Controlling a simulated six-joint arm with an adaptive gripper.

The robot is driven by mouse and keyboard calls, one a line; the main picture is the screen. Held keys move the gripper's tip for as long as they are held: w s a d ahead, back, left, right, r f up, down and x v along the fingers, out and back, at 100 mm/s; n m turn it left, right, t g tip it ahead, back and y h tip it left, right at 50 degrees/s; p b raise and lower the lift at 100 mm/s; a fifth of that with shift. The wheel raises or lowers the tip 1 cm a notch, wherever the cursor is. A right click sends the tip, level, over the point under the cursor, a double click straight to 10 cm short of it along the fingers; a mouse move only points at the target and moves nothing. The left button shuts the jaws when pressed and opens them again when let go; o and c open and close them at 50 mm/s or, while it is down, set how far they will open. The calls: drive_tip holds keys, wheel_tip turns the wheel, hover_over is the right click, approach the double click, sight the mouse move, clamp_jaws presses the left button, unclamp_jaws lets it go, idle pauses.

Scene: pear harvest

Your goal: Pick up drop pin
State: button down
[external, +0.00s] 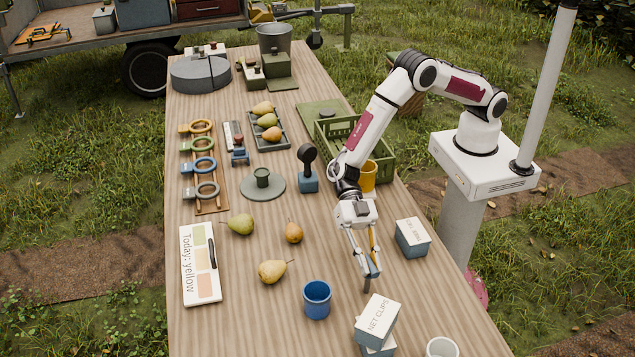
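My gripper (366,272) points down over the right front part of the wooden table, left of and in front of a small blue-and-white box. Its fingertips are close together, and a thin orange-yellow strip shows along the fingers. A small dark thing (366,285) shows just below the fingertips; I cannot tell whether it is the drop pin or whether the gripper touches it. I cannot clearly make out a drop pin anywhere else. The gap between the fingertips is too small to judge.
A blue cup (317,300) and a NET CLIPS box (378,320) stand near the gripper. The small labelled box (412,238) is to its right. Loose pears (272,271) lie left. A green crate (380,158) and yellow cup (369,172) are behind the arm.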

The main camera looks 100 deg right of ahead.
drive_tip(key=shift+r, duration=0.1)
drive_tip(key=shift+r, duration=4.9)
